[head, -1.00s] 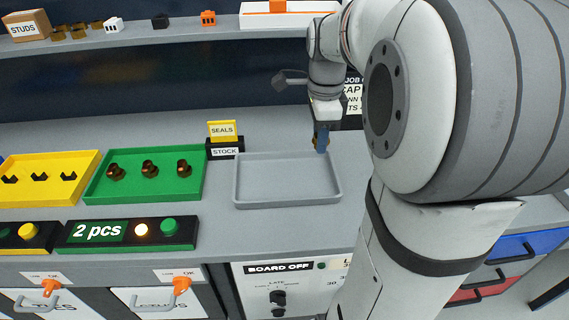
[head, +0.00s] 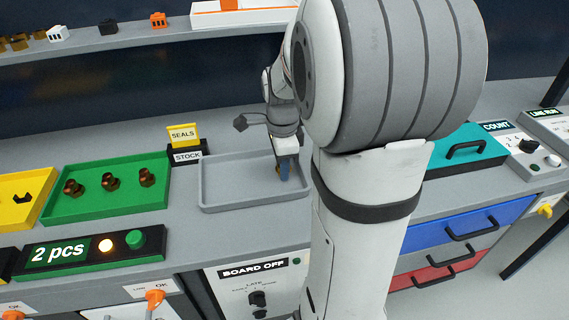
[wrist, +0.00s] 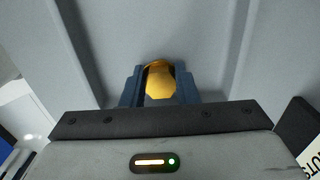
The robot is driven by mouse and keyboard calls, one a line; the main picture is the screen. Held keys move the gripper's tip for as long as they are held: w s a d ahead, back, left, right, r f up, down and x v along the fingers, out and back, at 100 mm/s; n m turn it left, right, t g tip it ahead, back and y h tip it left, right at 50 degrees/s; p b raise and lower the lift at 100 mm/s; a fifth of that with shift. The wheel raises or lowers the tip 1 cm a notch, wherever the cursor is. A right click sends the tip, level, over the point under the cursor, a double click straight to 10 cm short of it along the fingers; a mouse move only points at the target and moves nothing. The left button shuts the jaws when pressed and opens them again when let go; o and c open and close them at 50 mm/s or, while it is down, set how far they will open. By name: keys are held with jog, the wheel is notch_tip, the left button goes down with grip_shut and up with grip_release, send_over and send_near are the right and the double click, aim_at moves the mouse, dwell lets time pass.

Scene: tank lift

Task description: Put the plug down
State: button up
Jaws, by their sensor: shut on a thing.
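The plug (wrist: 160,80), a brass-coloured piece, sits between the blue fingers of my gripper (wrist: 160,95) in the wrist view. My gripper (head: 284,172) is shut on it. In the head view the fingers point down at the right part of the grey tray (head: 215,207). The plug shows only as a small brown patch beside the fingers there. I cannot tell whether it touches the tray floor. Three similar brown plugs (head: 110,181) stand in the green tray (head: 60,212) to the left.
A yellow sign marked SEALS (head: 183,135) stands behind the grey tray's left corner. A button panel reading 2 pcs (head: 60,252) is in front of the green tray. The left part of the grey tray is empty.

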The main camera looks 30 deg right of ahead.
jog(key=shift+f, duration=0.2)
jog(key=o, duration=1)
notch_tip(320, 180, up, 12)
jog(key=p, duration=0.1)
jog(key=s+a+f+n, duration=0.2)
jog(key=s+a+n, duration=0.2)
jog(key=n, duration=0.2)
jog(key=s+a+f+n+t, duration=0.1)
jog(key=s+a+f+n, duration=0.2)
jog(key=n, duration=0.4)
jog(key=s+a+f+n+t, duration=0.1)
jog(key=s+a+f+n, duration=0.1)
jog(key=s+a+n, duration=0.2)
jog(key=shift+s+a+f+n, duration=0.1)
jog(key=shift+s+a+n, duration=0.1)
jog(key=shift+n, duration=0.65)
jog(key=shift+s+a+f+n, duration=0.1)
jog(key=shift+a+n, duration=0.05)
jog(key=shift+n, duration=0.7)
jog(key=shift+s+f+n, duration=0.15)
jog(key=shift+s+n, duration=0.1)
jog(key=shift+n, duration=0.25)
